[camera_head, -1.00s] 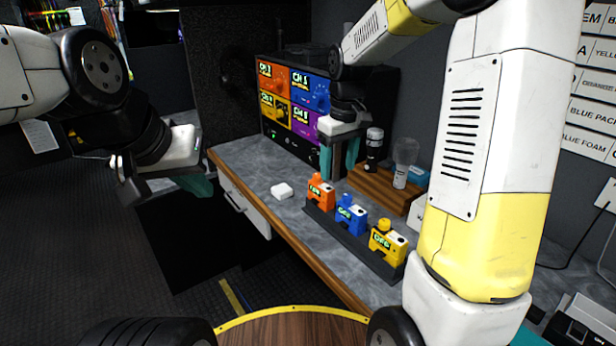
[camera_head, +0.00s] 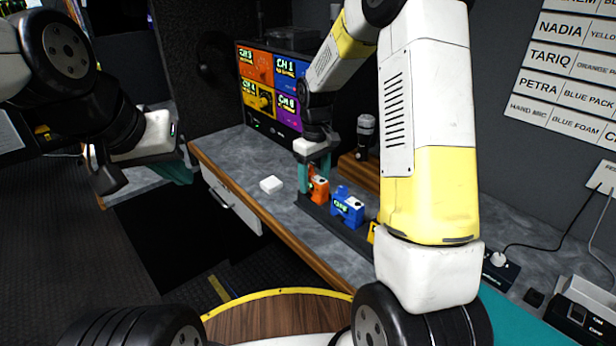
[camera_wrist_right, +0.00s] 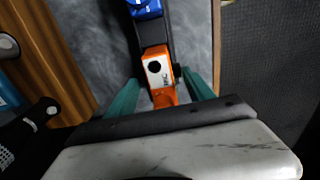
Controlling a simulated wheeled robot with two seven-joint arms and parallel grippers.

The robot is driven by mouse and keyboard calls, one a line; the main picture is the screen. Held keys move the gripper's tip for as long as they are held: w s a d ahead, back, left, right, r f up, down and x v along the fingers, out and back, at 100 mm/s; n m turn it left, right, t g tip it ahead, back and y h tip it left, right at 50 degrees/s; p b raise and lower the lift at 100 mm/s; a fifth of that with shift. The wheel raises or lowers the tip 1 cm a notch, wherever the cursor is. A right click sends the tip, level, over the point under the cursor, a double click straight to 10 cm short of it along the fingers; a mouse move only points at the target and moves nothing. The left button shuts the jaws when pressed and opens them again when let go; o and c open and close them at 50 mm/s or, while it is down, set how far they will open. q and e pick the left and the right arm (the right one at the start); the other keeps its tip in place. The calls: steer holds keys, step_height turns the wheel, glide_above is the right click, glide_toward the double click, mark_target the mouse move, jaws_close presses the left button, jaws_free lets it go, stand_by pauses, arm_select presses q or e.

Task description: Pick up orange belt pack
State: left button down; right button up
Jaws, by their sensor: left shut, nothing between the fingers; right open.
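The orange belt pack (camera_head: 319,188) stands in the black rack (camera_head: 348,232) on the grey counter, at the rack's far end. My right gripper (camera_head: 312,178) is open and lowered over it, one teal finger on each side in the head view. In the right wrist view the orange belt pack (camera_wrist_right: 158,72) shows its white top with a black knob, between the teal fingertips of my right gripper (camera_wrist_right: 160,98). I cannot tell whether the fingers touch it. My left gripper (camera_head: 180,170) is shut and empty, off the counter at the left.
A blue belt pack (camera_head: 347,208) stands beside the orange one; a yellow one (camera_head: 373,232) is mostly hidden by my right arm. A microphone (camera_head: 366,135) stands at a wooden block (camera_head: 358,171) behind. A monitor (camera_head: 270,85) stands farther back.

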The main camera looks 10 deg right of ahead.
steer(key=shift+f, duration=0.4)
jaws_close()
steer(key=shift+r, duration=0.2)
